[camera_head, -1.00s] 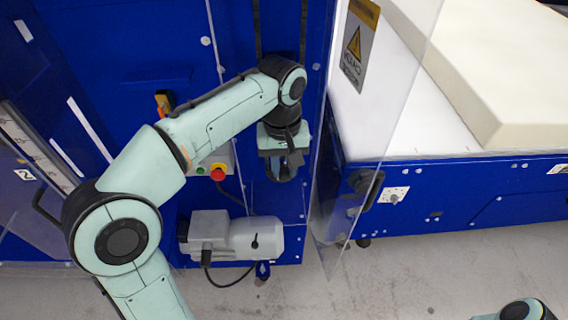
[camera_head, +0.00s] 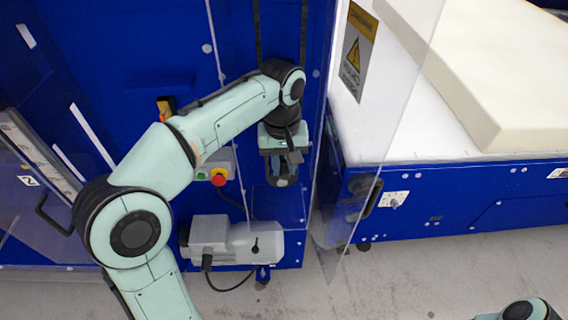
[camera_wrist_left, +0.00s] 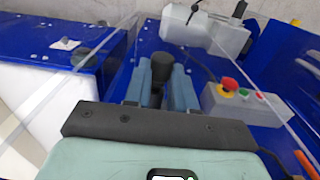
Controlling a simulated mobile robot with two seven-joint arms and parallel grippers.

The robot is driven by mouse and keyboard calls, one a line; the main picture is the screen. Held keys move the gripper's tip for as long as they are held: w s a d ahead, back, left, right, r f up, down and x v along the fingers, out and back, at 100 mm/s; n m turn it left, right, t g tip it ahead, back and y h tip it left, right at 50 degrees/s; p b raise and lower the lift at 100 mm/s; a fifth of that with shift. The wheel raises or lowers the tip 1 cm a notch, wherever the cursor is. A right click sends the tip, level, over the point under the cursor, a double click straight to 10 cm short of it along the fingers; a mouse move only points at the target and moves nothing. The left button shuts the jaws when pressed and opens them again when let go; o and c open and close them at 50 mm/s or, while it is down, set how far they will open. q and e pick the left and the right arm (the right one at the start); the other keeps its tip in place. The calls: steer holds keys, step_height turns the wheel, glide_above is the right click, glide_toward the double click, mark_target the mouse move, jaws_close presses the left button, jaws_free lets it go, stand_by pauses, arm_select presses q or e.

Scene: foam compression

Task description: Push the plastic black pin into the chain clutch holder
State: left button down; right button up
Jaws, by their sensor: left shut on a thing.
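My left gripper (camera_head: 284,176) hangs in front of the blue machine panel, to the left of the clear plastic guard. In the left wrist view its two blue-grey fingers (camera_wrist_left: 160,88) are shut on the black pin (camera_wrist_left: 161,68), whose rounded dark head shows between the fingertips. I cannot make out the chain clutch holder, nor whether the pin touches anything. My right gripper is out of view; only part of my right arm shows at the bottom right.
A grey motor (camera_head: 236,240) stands below the gripper. A control box with a red button (camera_head: 218,177) is to its left. A clear guard (camera_head: 365,150) stands close on the right. A cream foam block (camera_head: 500,85) lies on the white conveyor (camera_head: 400,120).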

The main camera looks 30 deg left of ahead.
arm_select(q)
steer(key=shift+w+a, duration=0.25)
steer(key=shift+w, duration=0.15)
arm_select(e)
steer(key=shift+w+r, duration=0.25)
arm_select(q)
steer(key=c, duration=0.8)
jaws_free()
steer(key=shift+c, duration=0.2)
steer(key=shift+s, duration=0.1)
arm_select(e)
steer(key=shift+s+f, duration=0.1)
arm_select(q)
steer(key=shift+s+d+b, duration=0.25)
steer(key=shift+s+d, duration=0.15)
steer(key=shift+s, duration=0.2)
steer(key=shift+s+d+b, duration=0.2)
steer(key=shift+s+d, duration=0.15)
steer(key=shift+s, duration=0.2)
steer(key=shift+s+d+b, duration=0.3)
steer(key=shift+s+d, duration=0.1)
steer(key=shift+s, duration=0.3)
steer(key=shift+s+d+b, duration=0.25)
steer(key=shift+s+d, duration=0.15)
steer(key=shift+s, duration=0.25)
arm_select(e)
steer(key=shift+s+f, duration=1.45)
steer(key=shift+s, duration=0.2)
